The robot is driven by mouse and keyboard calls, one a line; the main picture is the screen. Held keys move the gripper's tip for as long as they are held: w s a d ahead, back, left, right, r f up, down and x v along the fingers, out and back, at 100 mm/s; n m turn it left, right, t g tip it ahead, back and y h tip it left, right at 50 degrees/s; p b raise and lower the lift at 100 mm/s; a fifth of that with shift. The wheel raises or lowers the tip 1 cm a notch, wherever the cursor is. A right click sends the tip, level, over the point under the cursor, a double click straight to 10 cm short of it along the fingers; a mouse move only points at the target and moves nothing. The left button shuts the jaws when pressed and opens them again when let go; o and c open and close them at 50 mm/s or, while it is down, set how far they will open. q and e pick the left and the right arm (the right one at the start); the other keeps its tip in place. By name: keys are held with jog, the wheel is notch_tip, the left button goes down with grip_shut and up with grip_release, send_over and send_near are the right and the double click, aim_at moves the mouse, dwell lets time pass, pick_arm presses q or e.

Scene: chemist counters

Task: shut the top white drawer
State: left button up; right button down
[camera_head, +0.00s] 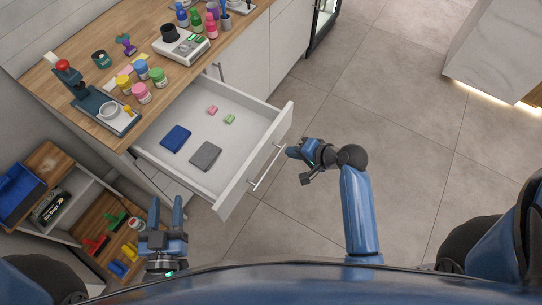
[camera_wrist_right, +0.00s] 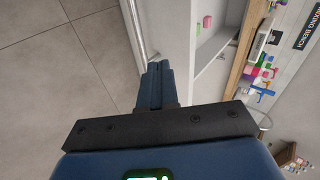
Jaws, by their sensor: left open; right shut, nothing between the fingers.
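The top white drawer (camera_head: 246,143) stands pulled out from under the wooden counter in the head view. Its front panel (camera_head: 262,165) carries a long metal bar handle (camera_head: 265,168). Blue and grey folded cloths and small pink and green blocks lie inside. My right gripper (camera_head: 291,152) is shut and empty, just outside the front panel near the handle; whether it touches is unclear. In the right wrist view its shut fingers (camera_wrist_right: 156,76) point along the drawer front (camera_wrist_right: 168,38). My left gripper (camera_head: 167,212) is open and empty, left of the drawer's near corner.
The counter (camera_head: 75,38) holds a scale (camera_head: 184,42), several colored jars and a press-like stand (camera_head: 98,108). An open wooden shelf unit (camera_head: 85,215) with bins and small items stands at lower left. The tiled floor (camera_head: 390,75) right of the drawer is clear.

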aim_at(264, 157)
pick_arm(q)
jog(key=shift+r, duration=0.15)
pick_arm(e)
jog(key=shift+g, duration=0.4)
jog(key=x, duration=0.3)
jog(key=s+x, duration=0.1)
jog(key=x, duration=0.6)
jog(key=shift+s+a+f, duration=0.25)
jog(key=shift+a, duration=0.05)
jog(key=shift+a, duration=0.1)
